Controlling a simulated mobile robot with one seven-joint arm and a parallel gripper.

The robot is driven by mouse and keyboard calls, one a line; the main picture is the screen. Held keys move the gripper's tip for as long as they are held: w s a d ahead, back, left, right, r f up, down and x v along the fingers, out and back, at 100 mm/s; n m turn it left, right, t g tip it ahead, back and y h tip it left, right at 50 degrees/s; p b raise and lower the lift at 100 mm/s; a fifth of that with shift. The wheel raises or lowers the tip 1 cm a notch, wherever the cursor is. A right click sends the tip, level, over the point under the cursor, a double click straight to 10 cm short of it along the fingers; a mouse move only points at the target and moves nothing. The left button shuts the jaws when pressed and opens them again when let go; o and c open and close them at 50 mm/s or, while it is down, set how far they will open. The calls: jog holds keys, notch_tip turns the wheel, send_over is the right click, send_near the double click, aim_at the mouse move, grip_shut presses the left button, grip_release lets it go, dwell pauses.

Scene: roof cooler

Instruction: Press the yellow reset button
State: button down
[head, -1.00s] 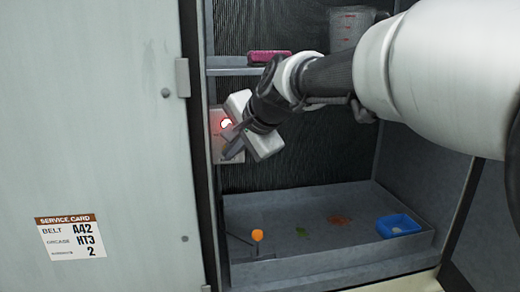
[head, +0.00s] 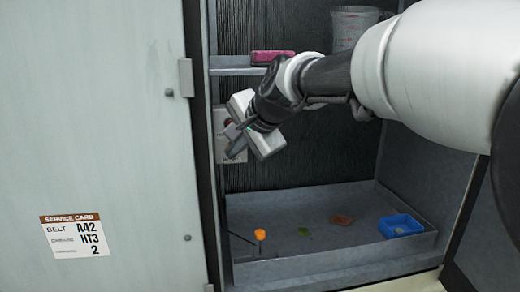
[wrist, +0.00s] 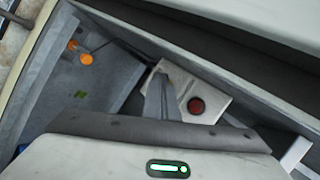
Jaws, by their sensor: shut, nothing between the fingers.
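A pale control plate (head: 220,122) is on the left inner wall of the open cabinet; it also shows in the wrist view (wrist: 212,94). A round dark red lamp or button (wrist: 196,105) on it looks unlit. I see no yellow button; my fingers cover part of the plate and may hide it. My gripper (head: 234,138) is shut and empty, with its fingertips at the plate. In the wrist view the fingertips (wrist: 159,80) overlap the plate left of the red disc. I cannot tell whether they touch it.
Below is a grey tray (head: 310,268) with an orange ball on a rod (head: 260,234), a blue dish (head: 399,226), and green and reddish-brown patches. A shelf above holds a pink object (head: 272,57) and a clear measuring jug (head: 352,27). The cabinet door (head: 100,130) stands left.

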jog(key=shift+s, duration=0.1)
jog(key=shift+s+d+b, duration=0.2)
jog(key=shift+s+b, duration=0.1)
jog(key=shift+s, duration=0.4)
jog(key=s, duration=0.2)
jog(key=s+d+b, duration=0.1)
jog(key=s, duration=0.2)
jog(key=shift+d+b, duration=0.15)
jog(key=shift+b, duration=0.15)
jog(key=s+d+f+n+h, duration=0.2)
jog(key=s+d+f, duration=0.2)
jog(key=s+d, duration=0.2)
jog(key=s+d+f+n+g+h+p, duration=0.1)
jog(key=s+d+f+n+h, duration=0.1)
jog(key=s+d, duration=0.5)
jog(key=s+d+f+n+g+h+p, duration=0.1)
jog(key=s+d+f+n+h, duration=0.1)
jog(key=s+d+f+n, duration=0.2)
jog(key=s+d+f, duration=0.3)
jog(key=d, duration=0.3)
jog(key=shift+s, duration=0.25)
